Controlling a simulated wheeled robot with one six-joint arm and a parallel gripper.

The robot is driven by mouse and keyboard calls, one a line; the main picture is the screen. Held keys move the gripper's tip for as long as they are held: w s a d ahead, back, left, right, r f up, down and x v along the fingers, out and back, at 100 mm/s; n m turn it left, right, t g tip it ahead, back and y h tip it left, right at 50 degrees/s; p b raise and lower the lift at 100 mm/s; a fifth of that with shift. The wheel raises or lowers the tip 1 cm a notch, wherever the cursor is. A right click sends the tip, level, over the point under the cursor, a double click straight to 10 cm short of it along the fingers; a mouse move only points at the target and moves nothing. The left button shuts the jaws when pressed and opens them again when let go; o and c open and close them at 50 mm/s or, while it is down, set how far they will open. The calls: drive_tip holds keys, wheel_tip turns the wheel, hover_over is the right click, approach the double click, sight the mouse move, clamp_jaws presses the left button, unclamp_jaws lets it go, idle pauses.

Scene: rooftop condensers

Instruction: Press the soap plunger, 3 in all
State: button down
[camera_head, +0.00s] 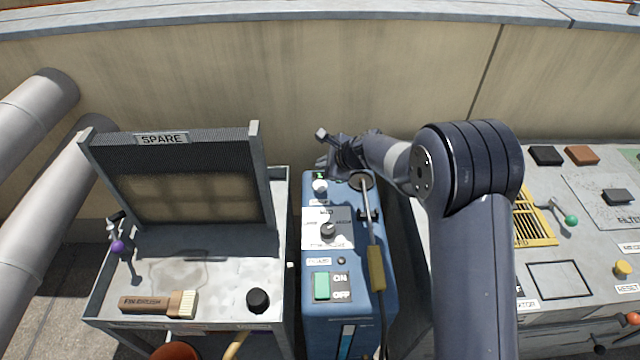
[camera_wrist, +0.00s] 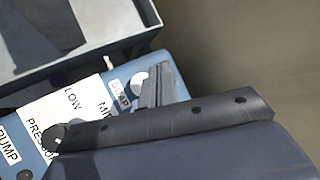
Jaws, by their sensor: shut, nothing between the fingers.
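The soap plunger (camera_head: 320,186) is a small white round knob at the far end of the blue washer unit (camera_head: 345,309). In the wrist view the white plunger (camera_wrist: 138,82) shows beside the SOAP label (camera_wrist: 118,93), partly hidden by my fingertips. My gripper (camera_head: 326,166) is shut and empty, just behind and above the plunger in the head view. In the wrist view my gripper's fingertips (camera_wrist: 160,86) overlap the plunger's right edge. I cannot tell whether they touch it or how far down it is.
The washer unit carries a pressure dial (camera_head: 328,230), a green ON/OFF switch (camera_head: 322,286) and a spray wand (camera_head: 376,268). A bench with a SPARE panel (camera_head: 162,139), brush (camera_head: 160,304) and black knob (camera_head: 258,300) stands left. A control bench (camera_head: 590,255) stands right; a wall closes the back.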

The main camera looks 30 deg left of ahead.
sight(319, 184)
drive_tip(key=shift+r+p, duration=1.9)
drive_tip(key=shift+p, duration=1.45)
drive_tip(key=shift+f, duration=0.15)
wheel_tip(319, 184, down, 9)
drive_tip(key=b, duration=0.7)
drive_tip(key=shift+b, duration=0.3)
drive_tip(key=shift+f+b, duration=0.25)
drive_tip(key=shift+b, duration=0.2)
drive_tip(key=shift+f+b, duration=1)
drive_tip(key=shift+f, duration=0.05)
drive_tip(key=shift+r, duration=0.1)
drive_tip(key=shift+r+p, duration=1.15)
drive_tip(key=shift+r, duration=0.2)
